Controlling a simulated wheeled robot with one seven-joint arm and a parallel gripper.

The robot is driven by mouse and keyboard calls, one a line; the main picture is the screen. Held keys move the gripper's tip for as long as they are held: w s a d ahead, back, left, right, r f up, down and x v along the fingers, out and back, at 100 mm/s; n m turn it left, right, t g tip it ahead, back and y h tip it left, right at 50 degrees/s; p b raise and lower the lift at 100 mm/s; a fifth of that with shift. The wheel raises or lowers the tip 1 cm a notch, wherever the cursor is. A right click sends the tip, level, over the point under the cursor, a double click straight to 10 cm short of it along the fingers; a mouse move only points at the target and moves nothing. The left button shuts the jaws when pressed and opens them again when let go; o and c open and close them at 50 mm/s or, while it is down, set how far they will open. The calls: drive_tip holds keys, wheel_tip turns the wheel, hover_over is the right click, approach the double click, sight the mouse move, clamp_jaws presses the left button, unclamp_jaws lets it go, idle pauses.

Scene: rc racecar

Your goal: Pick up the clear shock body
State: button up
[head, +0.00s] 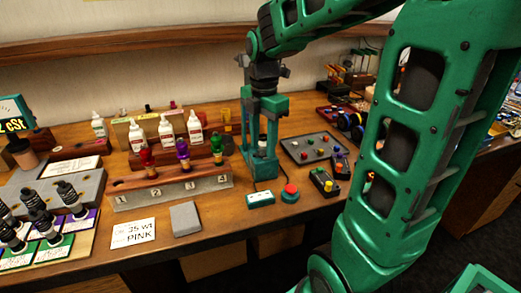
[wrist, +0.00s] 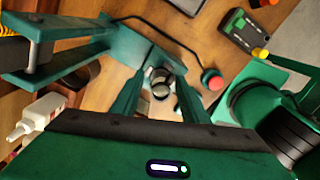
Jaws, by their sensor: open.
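The clear shock body (wrist: 160,83) appears to be the small, pale, clear-looking cylinder with a dark lower part in the wrist view. It stands at a green stand (wrist: 152,55); in the head view, a pale bit of it (head: 263,142) seems to show in the stand. My gripper (wrist: 160,77) is open, pointing down, with one finger on each side of the body. A gap shows at the right finger; contact at the left finger is hard to tell. In the head view, my gripper (head: 264,120) overlaps the green stand, so its fingertips are hard to separate.
A numbered rack (head: 170,197) with red, purple and green-topped pieces stands to the left. White bottles (head: 166,133) stand behind it. A red button (head: 290,192) and a grey parts tray (head: 312,146) are to the right. Black-spring shocks (head: 70,200) stand far left.

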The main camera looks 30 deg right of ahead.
sight(260, 137)
drive_tip(key=shift+c, duration=0.3)
clamp_jaws()
drive_tip(key=shift+r, duration=0.55)
drive_tip(key=r, duration=0.2)
drive_tip(key=a+r, duration=0.1)
drive_tip(key=shift+s+r, duration=0.15)
drive_tip(key=shift+r, duration=0.2)
drive_tip(key=s+a+r, duration=0.3)
drive_tip(key=a+r, duration=0.6)
drive_tip(key=a, duration=0.1)
drive_tip(key=shift+s, duration=0.3)
